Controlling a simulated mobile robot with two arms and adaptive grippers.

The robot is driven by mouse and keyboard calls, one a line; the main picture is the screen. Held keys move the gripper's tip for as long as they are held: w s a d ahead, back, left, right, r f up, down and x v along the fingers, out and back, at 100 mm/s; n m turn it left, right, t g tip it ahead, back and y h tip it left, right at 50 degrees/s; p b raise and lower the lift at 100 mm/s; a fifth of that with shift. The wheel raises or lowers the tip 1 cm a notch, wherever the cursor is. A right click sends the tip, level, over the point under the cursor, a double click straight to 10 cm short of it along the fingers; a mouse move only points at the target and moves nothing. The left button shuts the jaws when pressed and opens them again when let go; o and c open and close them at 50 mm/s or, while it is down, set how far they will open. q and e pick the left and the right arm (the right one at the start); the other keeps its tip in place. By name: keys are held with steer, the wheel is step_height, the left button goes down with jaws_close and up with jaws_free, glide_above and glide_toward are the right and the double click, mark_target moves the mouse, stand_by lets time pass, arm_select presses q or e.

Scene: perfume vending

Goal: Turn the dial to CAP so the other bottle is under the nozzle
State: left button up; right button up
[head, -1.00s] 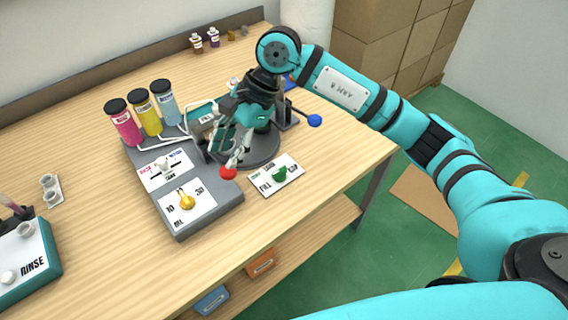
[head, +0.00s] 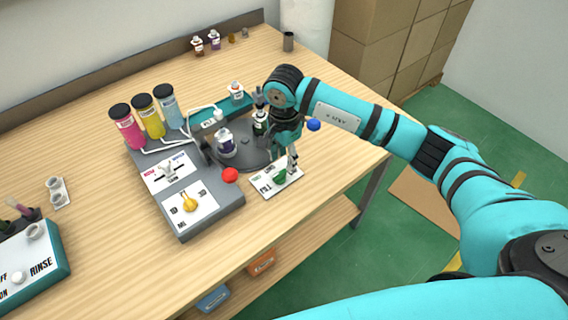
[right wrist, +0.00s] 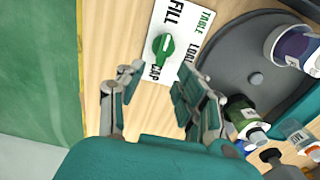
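The green dial (head: 280,177) sits on a white plate (head: 262,187) right of the machine; in the right wrist view the dial (right wrist: 164,47) shows with FILL, LOAD and CAP around it. One end of its handle points roughly towards CAP; which end is the pointer is unclear. My right gripper (head: 289,168) is low over the plate's far right side; in its wrist view its fingers (right wrist: 160,92) are spread and empty, short of the dial. A purple-labelled bottle (head: 225,143) and a green bottle (head: 260,123) stand on the grey turntable (head: 254,158). My left gripper is out of view.
A blue ball (head: 314,125) is close to my right wrist. The table is clear in front of the plate.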

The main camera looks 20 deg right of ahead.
mark_target(284, 170)
step_height(284, 170, down, 5)
steer(key=shift+p, duration=0.35)
jaws_close()
